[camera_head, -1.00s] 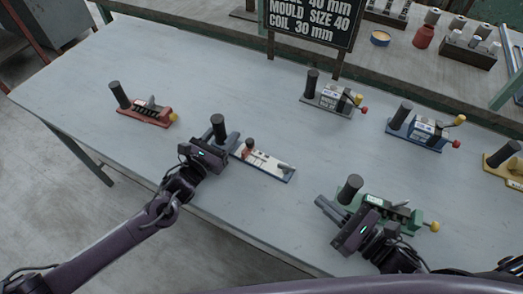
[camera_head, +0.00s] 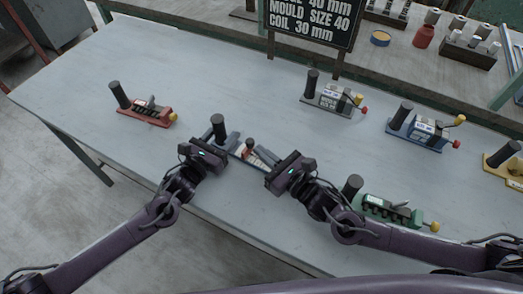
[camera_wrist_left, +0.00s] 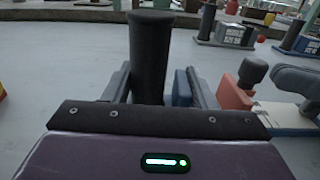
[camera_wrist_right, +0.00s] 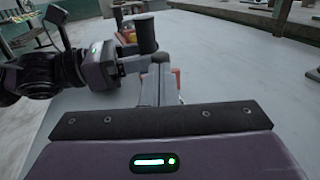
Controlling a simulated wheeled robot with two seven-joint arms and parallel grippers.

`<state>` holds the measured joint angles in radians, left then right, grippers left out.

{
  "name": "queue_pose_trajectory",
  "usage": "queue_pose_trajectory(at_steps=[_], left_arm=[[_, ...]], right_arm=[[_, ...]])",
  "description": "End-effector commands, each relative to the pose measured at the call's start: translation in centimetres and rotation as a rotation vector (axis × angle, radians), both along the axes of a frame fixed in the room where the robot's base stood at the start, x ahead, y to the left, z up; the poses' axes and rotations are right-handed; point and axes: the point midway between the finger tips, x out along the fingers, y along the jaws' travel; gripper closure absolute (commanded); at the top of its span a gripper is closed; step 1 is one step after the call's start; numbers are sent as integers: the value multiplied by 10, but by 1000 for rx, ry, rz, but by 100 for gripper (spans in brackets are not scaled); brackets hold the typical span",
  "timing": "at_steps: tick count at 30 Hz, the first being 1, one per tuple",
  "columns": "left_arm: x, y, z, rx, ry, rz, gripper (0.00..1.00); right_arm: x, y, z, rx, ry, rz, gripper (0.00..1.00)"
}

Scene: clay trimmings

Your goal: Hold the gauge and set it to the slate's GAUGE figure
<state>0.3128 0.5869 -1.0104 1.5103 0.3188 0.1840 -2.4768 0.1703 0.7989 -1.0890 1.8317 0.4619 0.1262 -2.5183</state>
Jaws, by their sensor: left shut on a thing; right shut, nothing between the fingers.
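The gauge has a dark upright handle (camera_head: 217,127), a white scale plate (camera_head: 258,157) and a small red slider with a dark knob (camera_head: 249,144). It lies near the table's front edge. My left gripper (camera_head: 222,140) is shut on the handle; the left wrist view shows the handle (camera_wrist_left: 151,55) between its fingers. My right gripper (camera_head: 267,160) is shut and empty over the plate, right of the slider, and hides part of the plate. I cannot tell whether it touches the slider. The slate (camera_head: 311,20) reads MOULD SIZE 40 and COIL 30 mm; its cut-off top line ends in 40 mm.
Other handled tools stand on the table (camera_head: 170,75): red (camera_head: 147,115) at left, grey (camera_head: 333,100) and blue (camera_head: 418,133) behind, yellow (camera_head: 505,163) at right. A green one (camera_head: 390,212) is beside my right arm. The table's back left is clear.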

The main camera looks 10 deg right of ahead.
Motion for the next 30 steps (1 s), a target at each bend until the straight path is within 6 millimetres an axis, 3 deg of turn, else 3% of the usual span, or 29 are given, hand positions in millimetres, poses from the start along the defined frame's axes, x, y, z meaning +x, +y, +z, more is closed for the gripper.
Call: queue_pose_trajectory(at_steps=[19,30], left_arm=[[0,0,1,-2,-1,0,85],[0,-1,1,-2,-1,-1,85]], right_arm=[[17,15,0,1,0,0,100],[17,15,0,0,0,-1,100]])
